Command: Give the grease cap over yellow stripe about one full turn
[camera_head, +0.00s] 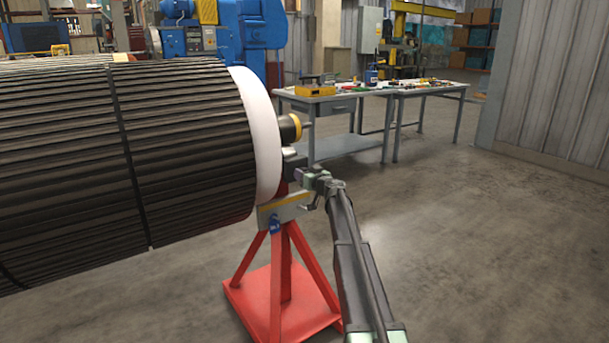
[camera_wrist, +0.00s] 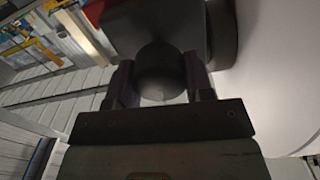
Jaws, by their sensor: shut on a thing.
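The grease cap (camera_wrist: 160,72) is a dark, rounded piece in the wrist view, on a dark block. My gripper (camera_wrist: 161,82) has one finger on each side of it and is shut on it. In the head view my gripper (camera_head: 304,177) reaches the rotor's end, just above the stand's grey top with a yellow stripe (camera_head: 284,204). The cap is too small and covered to make out there. No turn mark on the cap shows.
The large ribbed rotor (camera_head: 180,140) with its white end disc (camera_head: 263,135) fills the left. A red stand (camera_head: 283,290) stands below its end. A blue knob (camera_head: 275,223) sits on the stand. A workbench (camera_head: 345,97) stands behind; the floor at right is clear.

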